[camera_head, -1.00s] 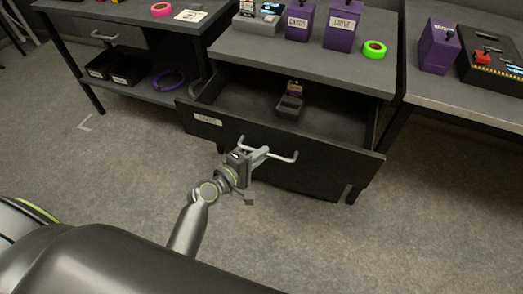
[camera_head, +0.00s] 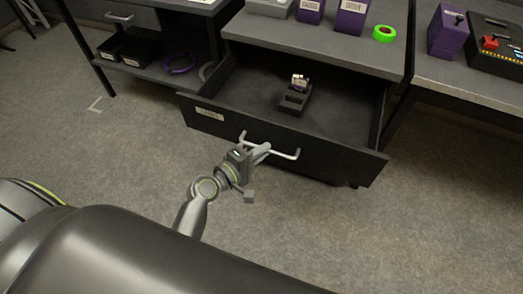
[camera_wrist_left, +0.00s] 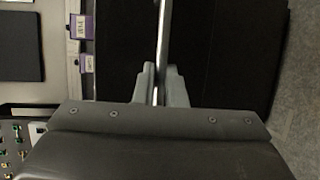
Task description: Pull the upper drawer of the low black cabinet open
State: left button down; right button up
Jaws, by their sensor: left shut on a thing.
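The low black cabinet (camera_head: 310,42) stands in front of me with its upper drawer (camera_head: 345,162) pulled well out, so its inside shows. The drawer's front carries a label at its left and a pale bar handle (camera_head: 285,154). My left gripper (camera_head: 258,151) is shut on the handle near its left part. In the left wrist view the two fingers (camera_wrist_left: 158,88) close on either side of the handle bar (camera_wrist_left: 163,40). A small dark holder with a light-topped item (camera_head: 296,95) sits in the drawer. My right gripper is not in view.
Purple boxes (camera_head: 350,16) and a green tape roll (camera_head: 384,34) are on the cabinet top. A bench with a purple box (camera_head: 447,30) and a black control box stands at right. A shelf with black bins (camera_head: 128,52) is at left. The floor before the drawer is clear.

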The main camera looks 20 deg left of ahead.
pick_arm(q)
jog(key=c, duration=1.5)
grip_release()
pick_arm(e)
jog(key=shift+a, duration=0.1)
